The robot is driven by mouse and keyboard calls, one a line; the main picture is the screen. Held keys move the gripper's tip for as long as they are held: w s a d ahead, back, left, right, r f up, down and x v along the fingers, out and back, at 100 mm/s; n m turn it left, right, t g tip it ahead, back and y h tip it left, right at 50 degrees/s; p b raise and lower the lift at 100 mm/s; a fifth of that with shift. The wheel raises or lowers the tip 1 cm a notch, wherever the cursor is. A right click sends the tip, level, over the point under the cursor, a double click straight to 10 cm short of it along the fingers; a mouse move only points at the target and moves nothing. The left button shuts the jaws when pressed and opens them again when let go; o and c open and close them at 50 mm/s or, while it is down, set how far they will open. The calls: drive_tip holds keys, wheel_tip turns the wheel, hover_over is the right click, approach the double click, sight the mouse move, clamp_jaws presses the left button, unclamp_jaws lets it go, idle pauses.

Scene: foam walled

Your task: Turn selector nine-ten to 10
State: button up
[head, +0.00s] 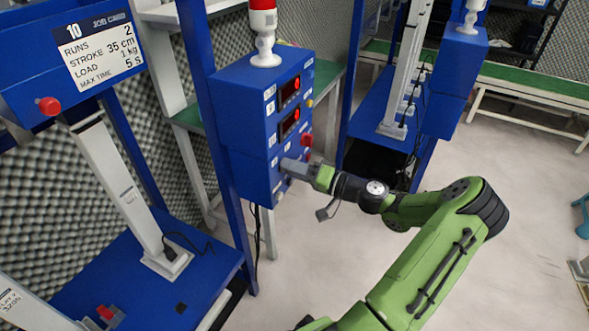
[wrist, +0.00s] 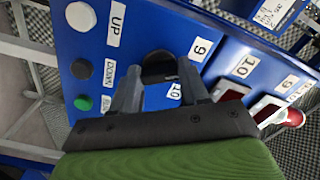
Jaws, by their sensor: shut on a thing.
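The blue control box (head: 262,110) faces right in the head view. My gripper (head: 287,168) reaches its lower front panel from the right. In the wrist view, the black round selector knob (wrist: 158,66) sits between the fingertips of my gripper (wrist: 160,72), which is shut on it. A label 9 (wrist: 200,48) is at the knob's upper right and a label 10 (wrist: 174,91) is just below it, partly beside the right finger. Which label the knob points to cannot be told. In the head view the knob is hidden by my gripper.
White UP (wrist: 80,16), black DOWN (wrist: 80,68) and green (wrist: 82,103) buttons lie left of the knob. Red displays (head: 289,92) and a red knob (head: 307,140) are above my gripper on the panel. A job card (head: 98,42) reads 10.

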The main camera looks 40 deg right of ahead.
drive_tip(key=shift+r+m+p, duration=0.1)
drive_tip(key=shift+m+p, duration=0.2)
drive_tip(key=shift+p, duration=0.2)
drive_tip(key=m+p, duration=1)
drive_tip(key=m, duration=0.1)
drive_tip(key=shift+m+p, duration=0.3)
drive_tip(key=shift+m, duration=0.1)
drive_tip(key=o, duration=1.1)
drive_tip(key=shift+c, duration=0.2)
drive_tip(key=v, duration=1.5)
drive_tip(key=shift+s+p, duration=0.35)
drive_tip(key=shift+s, duration=0.05)
